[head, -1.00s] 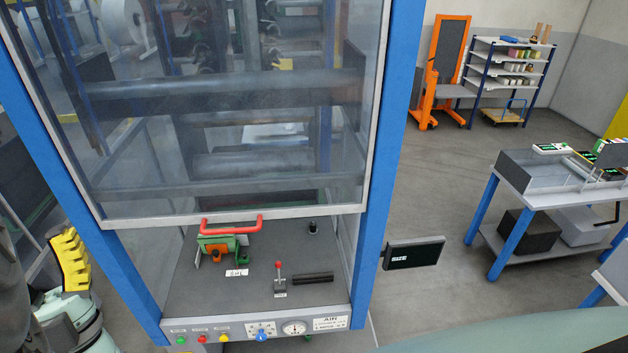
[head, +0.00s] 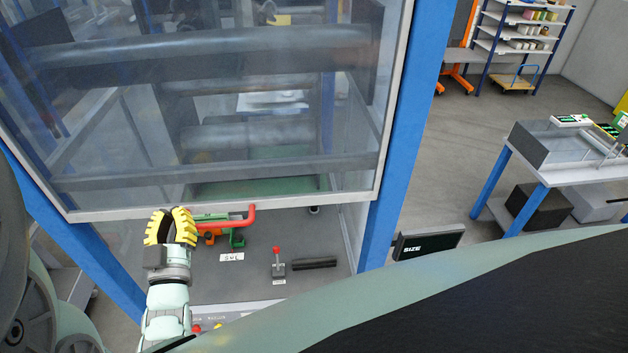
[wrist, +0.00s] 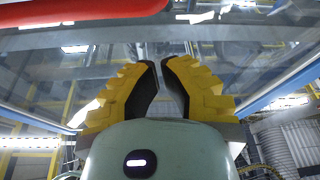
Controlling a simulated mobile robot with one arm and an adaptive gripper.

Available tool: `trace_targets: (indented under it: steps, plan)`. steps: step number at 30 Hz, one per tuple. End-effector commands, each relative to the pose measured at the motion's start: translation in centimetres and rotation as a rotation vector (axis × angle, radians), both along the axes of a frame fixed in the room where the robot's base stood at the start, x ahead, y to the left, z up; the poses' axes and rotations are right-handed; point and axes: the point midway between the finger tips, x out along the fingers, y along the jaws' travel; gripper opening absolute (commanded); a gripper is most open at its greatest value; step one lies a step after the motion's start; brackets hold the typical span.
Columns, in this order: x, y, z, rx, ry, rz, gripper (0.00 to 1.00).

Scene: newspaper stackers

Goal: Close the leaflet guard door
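The guard door is a clear panel in a grey metal frame (head: 300,200) on the blue press housing. Its lower edge hangs above the grey bed, leaving an open gap. A red bar handle (head: 252,214) sits at that lower edge; my gripper hides its left part. My gripper (head: 176,212), with yellow ribbed fingers, is in front of the handle's left end. In the wrist view the red handle (wrist: 80,13) crosses the upper left, beyond the fingers. A narrow gap shows between the fingertips (wrist: 160,66), with nothing in it. Contact with the handle cannot be told.
On the bed (head: 200,281) are a green and orange part (head: 236,238), a red-knobbed lever (head: 278,262) and a black bar (head: 314,263). A black SIZE sign (head: 428,242) juts out right of the blue post (head: 405,140). A blue-legged table (head: 540,170) stands farther right.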

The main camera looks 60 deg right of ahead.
Motion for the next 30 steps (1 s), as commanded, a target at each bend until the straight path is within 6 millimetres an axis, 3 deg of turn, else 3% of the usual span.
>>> trace_targets:
  steps: [6, 9, 15, 30]
  plan:
    - [2.3, -2.7, 1.5, -0.002, -0.001, -0.004, 0.0]
    - [2.0, -2.7, -0.5, -0.002, 0.001, -0.004, 0.0]
    - [1.7, -2.8, -2.3, -0.001, 0.001, -0.005, 0.0]
    - [1.6, -2.9, -2.8, -0.002, -0.001, -0.004, 0.0]
